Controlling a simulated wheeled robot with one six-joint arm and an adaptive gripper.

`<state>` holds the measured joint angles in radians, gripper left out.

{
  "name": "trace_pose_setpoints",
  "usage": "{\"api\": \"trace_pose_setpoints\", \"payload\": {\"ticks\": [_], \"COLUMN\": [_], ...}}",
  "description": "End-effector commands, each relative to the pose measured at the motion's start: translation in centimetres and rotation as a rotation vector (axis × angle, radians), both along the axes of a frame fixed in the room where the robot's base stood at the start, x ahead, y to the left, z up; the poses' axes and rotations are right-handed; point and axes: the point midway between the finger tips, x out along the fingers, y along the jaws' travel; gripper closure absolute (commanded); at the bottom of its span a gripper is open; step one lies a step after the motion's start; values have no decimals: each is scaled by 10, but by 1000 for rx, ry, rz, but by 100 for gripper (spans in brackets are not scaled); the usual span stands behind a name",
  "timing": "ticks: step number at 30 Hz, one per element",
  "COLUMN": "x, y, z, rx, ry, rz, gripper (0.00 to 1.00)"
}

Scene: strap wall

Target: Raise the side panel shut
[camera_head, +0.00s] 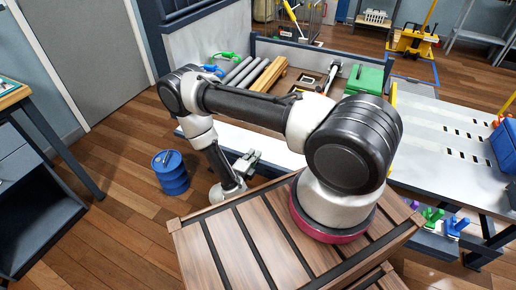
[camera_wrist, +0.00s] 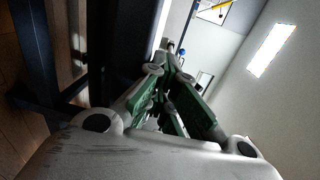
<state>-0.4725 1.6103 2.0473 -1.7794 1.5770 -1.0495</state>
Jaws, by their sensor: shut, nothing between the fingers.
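A pale, dark-edged flat panel strip (camera_head: 262,146) runs along the near side of the loaded bed in the head view, partly hidden behind my arm. It appears to be the side panel, lowered. My gripper (camera_head: 248,162) is close to its near edge, low beside the bed; I cannot tell whether they touch. In the wrist view my gripper (camera_wrist: 167,70) has its green-padded fingers drawn together at the tips, with nothing held. A dark upright surface (camera_wrist: 120,45) fills the left of that view, close to the fingers.
Grey pipes (camera_head: 238,72), wooden beams (camera_head: 270,74) and a green case (camera_head: 364,79) lie on the bed. A blue drum (camera_head: 170,172) stands on the floor left of my gripper. A slotted grey surface (camera_head: 430,135) extends right. A dark table (camera_head: 40,130) is at left.

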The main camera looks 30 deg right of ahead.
Motion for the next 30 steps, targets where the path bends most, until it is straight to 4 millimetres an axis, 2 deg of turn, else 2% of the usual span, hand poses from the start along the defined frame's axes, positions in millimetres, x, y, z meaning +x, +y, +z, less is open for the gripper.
{"api": "trace_pose_setpoints", "payload": {"ticks": [1,12,15,17,30], "x": [-9,-22,-26,-27,-29], "y": [7,27,30,31,29], "z": [-20,-36,-39,-40,-39], "rx": [32,37,37,36,32], "ry": [39,34,34,33,37], "rz": [17,17,15,15,7], "gripper": [82,77,77,71,76]}}
